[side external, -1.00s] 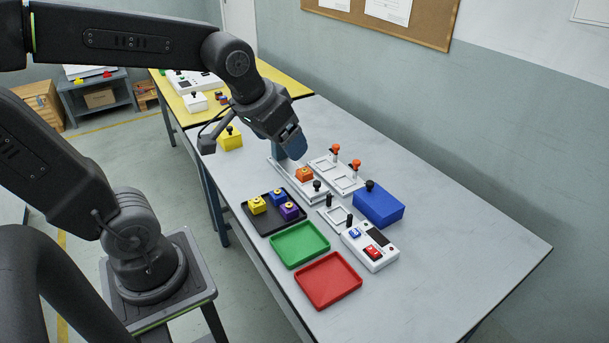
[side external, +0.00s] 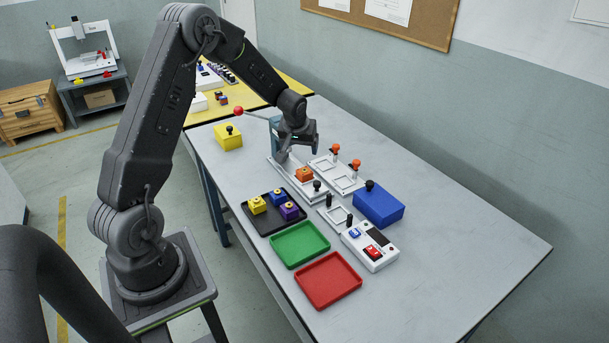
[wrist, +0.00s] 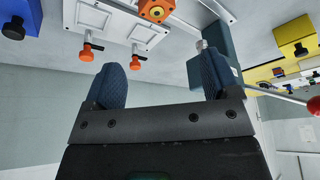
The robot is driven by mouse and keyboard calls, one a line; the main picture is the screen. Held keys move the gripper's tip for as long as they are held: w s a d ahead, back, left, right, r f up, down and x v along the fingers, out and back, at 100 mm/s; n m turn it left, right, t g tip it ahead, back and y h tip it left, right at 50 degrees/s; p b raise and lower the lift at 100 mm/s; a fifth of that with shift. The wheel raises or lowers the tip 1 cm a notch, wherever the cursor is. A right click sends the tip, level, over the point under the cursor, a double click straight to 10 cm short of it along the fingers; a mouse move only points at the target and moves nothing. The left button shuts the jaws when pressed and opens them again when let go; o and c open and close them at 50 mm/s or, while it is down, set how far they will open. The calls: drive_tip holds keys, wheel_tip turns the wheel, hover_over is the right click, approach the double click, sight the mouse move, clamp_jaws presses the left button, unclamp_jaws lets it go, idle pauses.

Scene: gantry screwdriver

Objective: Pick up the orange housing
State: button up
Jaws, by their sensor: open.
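The orange housing (side external: 304,174) sits on a white fixture rail at the middle of the table. In the wrist view the orange housing (wrist: 157,9) shows at the top edge, partly cut off, with a yellow ring and dark centre on its face. My gripper (side external: 302,150) hangs above and behind the housing, near the blue-grey press column. In the wrist view my gripper (wrist: 162,75) has its two blue fingers spread wide with nothing between them. The housing lies beyond the fingertips, apart from them.
The blue-grey column (wrist: 215,55) with a red-knobbed lever (side external: 238,111) stands close to my gripper. White fixtures with orange-knobbed clamps (side external: 345,172) are alongside. A black tray (side external: 262,228) with coloured parts, a green tray (side external: 299,244), a red tray (side external: 328,281) and a blue box (side external: 379,206) lie nearer.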

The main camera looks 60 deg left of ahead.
sight(305, 169)
drive_tip(key=x, duration=1.2)
drive_tip(key=shift+w+d+f, duration=0.1)
drive_tip(key=shift+d+f, duration=0.1)
drive_tip(key=shift+f, duration=0.05)
drive_tip(key=c, duration=1)
drive_tip(key=shift+o, duration=0.2)
drive_tip(key=shift+r, duration=0.1)
